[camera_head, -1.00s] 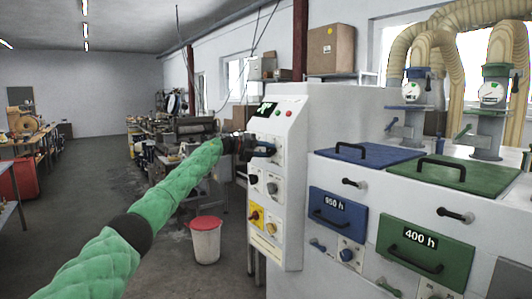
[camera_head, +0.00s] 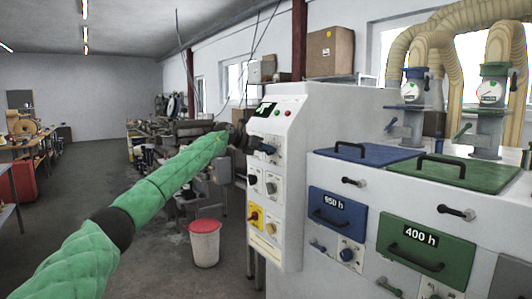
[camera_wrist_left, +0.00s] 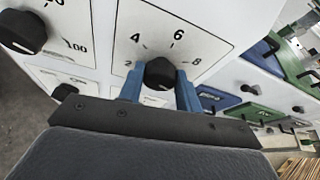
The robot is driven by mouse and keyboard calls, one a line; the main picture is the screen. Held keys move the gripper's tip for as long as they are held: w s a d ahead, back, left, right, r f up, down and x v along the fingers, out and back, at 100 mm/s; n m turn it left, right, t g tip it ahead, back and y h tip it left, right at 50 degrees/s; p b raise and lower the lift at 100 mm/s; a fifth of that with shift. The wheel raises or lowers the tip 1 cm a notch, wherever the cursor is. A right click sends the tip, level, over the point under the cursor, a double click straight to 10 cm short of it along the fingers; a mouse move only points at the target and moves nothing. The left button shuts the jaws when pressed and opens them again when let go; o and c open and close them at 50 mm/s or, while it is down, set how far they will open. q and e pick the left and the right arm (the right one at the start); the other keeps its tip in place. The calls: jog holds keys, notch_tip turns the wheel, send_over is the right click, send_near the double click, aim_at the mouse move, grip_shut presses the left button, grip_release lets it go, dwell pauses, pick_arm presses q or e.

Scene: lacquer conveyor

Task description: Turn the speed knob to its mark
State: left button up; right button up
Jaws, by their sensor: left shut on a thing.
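The speed knob (camera_wrist_left: 160,73) is a round black knob on a white panel plate with a scale reading 2, 4, 6 and 8. A pale line shows on the knob's lower part; its exact aim is hard to read. My left gripper (camera_wrist_left: 159,92) has its two blue fingers on either side of the knob, shut on it. In the head view my left gripper (camera_head: 267,149) is a small dark shape at the upper part of the control panel (camera_head: 291,150), and it hides the knob there. My right gripper is not in view.
Another black knob (camera_wrist_left: 22,31), with a scale ending in 100, sits left of the held one. Below on the panel is a red-and-yellow switch (camera_head: 254,216). Blue (camera_head: 338,215) and green (camera_head: 425,248) drawers are at right. A red-lidded bin (camera_head: 205,242) stands on the floor.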

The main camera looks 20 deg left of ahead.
pick_arm(q)
jog(key=shift+d+f+m+y+b, duration=0.1)
jog(key=shift+f+m+y+b, duration=0.15)
jog(key=shift+m+y, duration=0.35)
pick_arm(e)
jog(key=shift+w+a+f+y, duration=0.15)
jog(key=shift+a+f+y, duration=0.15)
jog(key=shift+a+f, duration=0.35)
pick_arm(q)
jog(key=shift+r, duration=0.1)
jog(key=o, duration=1)
jog(key=shift+r, duration=0.1)
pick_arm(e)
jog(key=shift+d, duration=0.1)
